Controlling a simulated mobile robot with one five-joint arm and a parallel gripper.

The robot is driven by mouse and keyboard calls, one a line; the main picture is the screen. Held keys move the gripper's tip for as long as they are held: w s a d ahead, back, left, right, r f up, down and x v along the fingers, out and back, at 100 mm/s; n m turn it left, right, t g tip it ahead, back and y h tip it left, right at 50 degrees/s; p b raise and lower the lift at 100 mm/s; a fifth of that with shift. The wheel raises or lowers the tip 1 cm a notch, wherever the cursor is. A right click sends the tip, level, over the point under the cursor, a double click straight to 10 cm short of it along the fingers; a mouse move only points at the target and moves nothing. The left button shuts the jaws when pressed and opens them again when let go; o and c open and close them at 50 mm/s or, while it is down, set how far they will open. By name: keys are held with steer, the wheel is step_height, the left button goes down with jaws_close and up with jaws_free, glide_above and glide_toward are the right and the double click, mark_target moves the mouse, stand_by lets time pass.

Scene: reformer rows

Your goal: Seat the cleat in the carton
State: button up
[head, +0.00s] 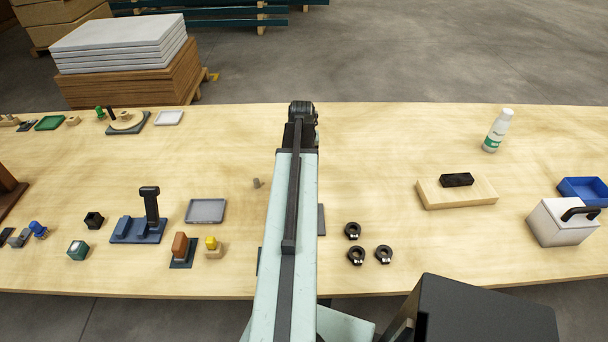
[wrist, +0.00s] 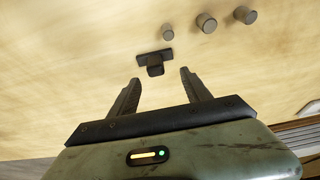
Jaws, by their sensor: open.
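My gripper (wrist: 160,78) is open and empty in the wrist view, its two dark fingers spread over the wooden table. A small dark piece (wrist: 155,60), a flat bar with a stub, lies just beyond the fingertips and about midway between them, apart from both. It may be the cleat, but I cannot tell for sure. In the head view my arm hides that part of the table and my gripper. No thing is clearly a carton; a small black open-looking box (head: 94,220) and a teal cube-shaped box (head: 78,250) stand at the left.
Several grey cylinders (wrist: 206,22) stand beyond the dark piece. A blue block with a black post (head: 150,230), a grey tray (head: 206,211) and small blocks lie left of my arm. Black rings (head: 356,255), a wooden board (head: 457,196) and a white handled box (head: 560,224) lie right.

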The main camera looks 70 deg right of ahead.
steer(key=b+x, duration=0.1)
steer(key=x, duration=0.1)
steer(key=b+x, duration=0.4)
steer(key=shift+s+d+f, duration=0.1)
steer(key=shift+s+d, duration=0.15)
steer(key=shift+s, duration=0.1)
steer(key=shift+r, duration=0.2)
jaws_close()
